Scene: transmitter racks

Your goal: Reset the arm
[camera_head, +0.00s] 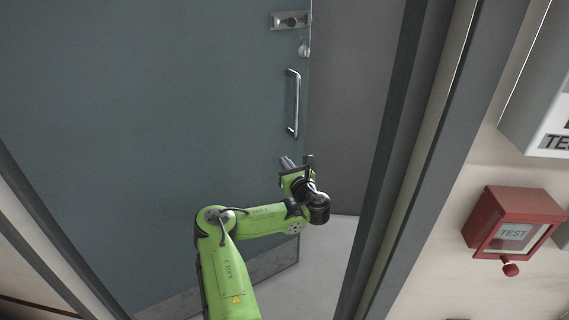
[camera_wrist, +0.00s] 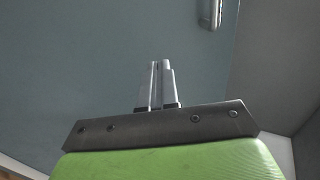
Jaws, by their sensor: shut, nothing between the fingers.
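My green arm (camera_head: 265,222) reaches up from the bottom of the head view and bends to the right. My gripper (camera_head: 287,162) is at its end, in front of the door and below the door handle. In the wrist view my gripper (camera_wrist: 160,68) has its two fingers close together, with nothing between them. The fingers point toward the blue-grey door surface and are apart from the handle.
A blue-grey door (camera_head: 150,130) stands ajar, with a metal pull handle (camera_head: 293,103) and a latch (camera_head: 290,20) near its edge. The handle's lower end shows in the wrist view (camera_wrist: 210,14). The grey door frame (camera_head: 410,150) is close right of my arm. A red TEST box (camera_head: 513,222) hangs on the right wall.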

